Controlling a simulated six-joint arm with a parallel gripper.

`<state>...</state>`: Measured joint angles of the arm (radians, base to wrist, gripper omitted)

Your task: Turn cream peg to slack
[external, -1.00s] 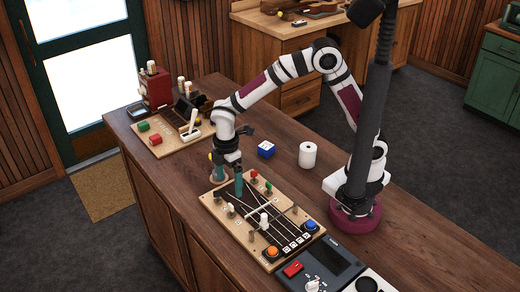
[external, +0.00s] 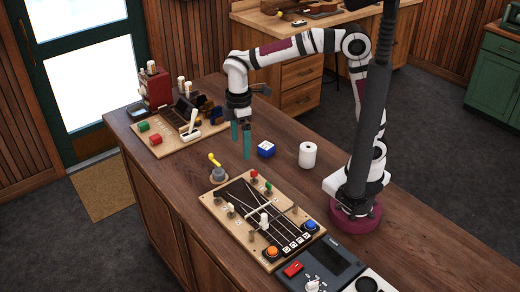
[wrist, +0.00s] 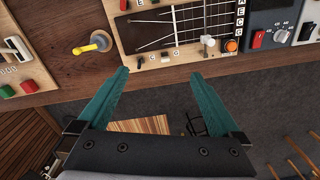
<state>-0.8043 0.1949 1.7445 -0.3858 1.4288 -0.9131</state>
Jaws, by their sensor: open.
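The tuning board (external: 285,262) has a dark panel with strings and several small pegs along its edges. A pale peg (external: 231,208) on its near left edge looks like the cream one; its exact turn angle is too small to read. The board shows at the top of the wrist view (wrist: 128,42), with a small pale peg (wrist: 165,57) on its lower edge. My gripper (external: 241,142) is open and empty, with teal fingers pointing down. It is above the counter, beyond the board's far end and clear of the pegs.
A yellow-handled lever (external: 215,160) stands on a round base beside the board's far end. A blue cube (external: 266,149) and a white roll (external: 307,155) stand right of my gripper. A switch board (external: 160,150) lies at the far left. A dark control panel (external: 335,262) adjoins the tuning board.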

